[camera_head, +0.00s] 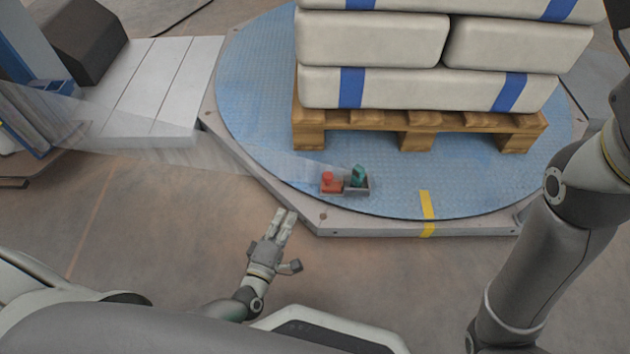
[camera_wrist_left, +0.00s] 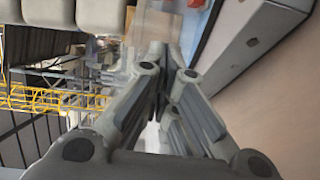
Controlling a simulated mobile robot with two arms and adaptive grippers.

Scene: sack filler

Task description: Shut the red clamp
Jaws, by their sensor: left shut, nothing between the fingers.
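The red clamp (camera_head: 330,183) is a small red block with a knob on top. It sits on a small grey base near the front edge of the blue turntable (camera_head: 262,92), beside a teal part (camera_head: 358,177). Whether its jaw is open or shut is too small to tell. My left gripper (camera_head: 285,214) is shut and empty, in front of the turntable edge, below and left of the clamp and apart from it. Its closed fingers fill the middle of the left wrist view (camera_wrist_left: 157,50). My right arm shows at the right, but its gripper is out of view.
A wooden pallet (camera_head: 416,119) with stacked white sacks (camera_head: 370,40) banded in blue stands on the turntable behind the clamp. A sheer film (camera_head: 180,150) stretches from the machine at left toward the clamp. The floor in front of the turntable is clear.

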